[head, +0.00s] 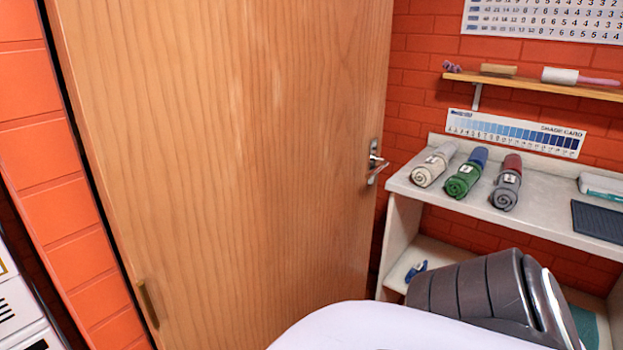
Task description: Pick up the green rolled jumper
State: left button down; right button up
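The green rolled jumper (463,180) lies on the pale bench top (540,220) at the right, its coiled end facing me and a small white label on it. A blue roll (479,156) lies right behind it; I cannot tell whether the two touch. A cream roll (430,172) lies to its left and a grey roll (505,192) to its right, with a red roll (512,163) behind the grey one. Neither of my grippers is in view. A dark grey part of my own arm shows at the lower right, in front of the bench.
A large wooden door (220,150) with a metal handle (376,165) stands shut left of the bench. A shelf (540,86) hangs above. A dark ribbed mat (598,221) and a white-and-teal box (602,187) lie right of the rolls. A blue item (416,271) sits on the lower shelf.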

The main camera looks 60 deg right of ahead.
aim_at(461, 183)
jog(key=z, duration=2.95)
jog(key=u, duration=0.5)
jog(key=i+l+u, duration=0.1)
jog(key=u, duration=0.35)
jog(key=i+u, duration=0.1)
jog(key=u, duration=0.4)
jog(key=l+u, duration=0.15)
jog(key=u, duration=0.3)
jog(key=l+u, duration=0.1)
jog(key=u, duration=0.4)
jog(key=l, duration=0.4)
jog(key=i+l+u, duration=0.15)
jog(key=l, duration=0.25)
jog(key=l+z, duration=0.55)
jog(key=l, duration=0.15)
